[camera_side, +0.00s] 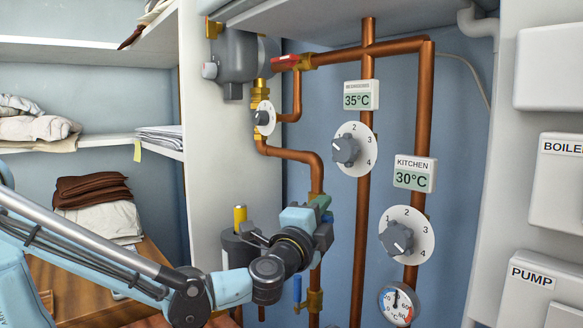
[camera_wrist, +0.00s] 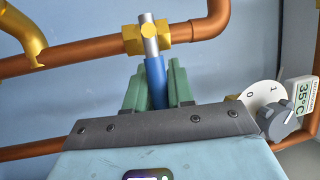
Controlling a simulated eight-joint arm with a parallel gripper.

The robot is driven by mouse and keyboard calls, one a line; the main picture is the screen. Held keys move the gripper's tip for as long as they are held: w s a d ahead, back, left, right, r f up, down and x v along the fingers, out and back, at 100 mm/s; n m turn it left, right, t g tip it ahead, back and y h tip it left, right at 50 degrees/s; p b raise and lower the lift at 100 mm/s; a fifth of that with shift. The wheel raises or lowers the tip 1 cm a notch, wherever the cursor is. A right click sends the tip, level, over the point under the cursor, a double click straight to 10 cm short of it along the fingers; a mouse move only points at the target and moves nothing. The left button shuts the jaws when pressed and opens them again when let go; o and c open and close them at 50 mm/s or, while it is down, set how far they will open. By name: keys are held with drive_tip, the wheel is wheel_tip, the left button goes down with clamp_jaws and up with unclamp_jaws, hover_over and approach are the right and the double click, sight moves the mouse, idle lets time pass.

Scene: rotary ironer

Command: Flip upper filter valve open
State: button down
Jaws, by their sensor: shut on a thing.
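The upper filter valve has a brass body (camera_wrist: 148,37) on a copper pipe, with a silver stem and a blue handle (camera_wrist: 156,82). In the wrist view the handle stands crosswise to its pipe. My gripper (camera_wrist: 157,88) has green fingers on both sides of the blue handle and is shut on it.
A dark cylinder with a yellow top (camera_side: 240,216) stands left of my gripper. Copper pipes, numbered dials (camera_side: 408,235) and a gauge (camera_side: 400,303) are to the right. A red-handled valve (camera_side: 287,62) is above. A yellow pipe part (camera_wrist: 25,35) shows at the left of the wrist view.

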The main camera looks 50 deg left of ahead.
drive_tip(key=shift+r+n, duration=0.15)
drive_tip(key=shift+n, duration=0.15)
drive_tip(key=shift+a+r+n+g, duration=0.1)
drive_tip(key=shift+r+n+g, duration=0.25)
drive_tip(key=shift+n, duration=0.5)
drive_tip(key=shift+a+r+n+g, duration=0.15)
drive_tip(key=shift+r+n+g, duration=0.25)
drive_tip(key=shift+n, duration=0.5)
drive_tip(key=shift+a+r+n+g, duration=0.1)
drive_tip(key=shift+r+n+g, duration=0.1)
drive_tip(key=shift+n+g, duration=0.45)
drive_tip(key=shift+n, duration=0.3)
drive_tip(key=c, duration=1.1)
unclamp_jaws()
drive_tip(key=v, duration=1.2)
drive_tip(key=shift+s+a, duration=0.2)
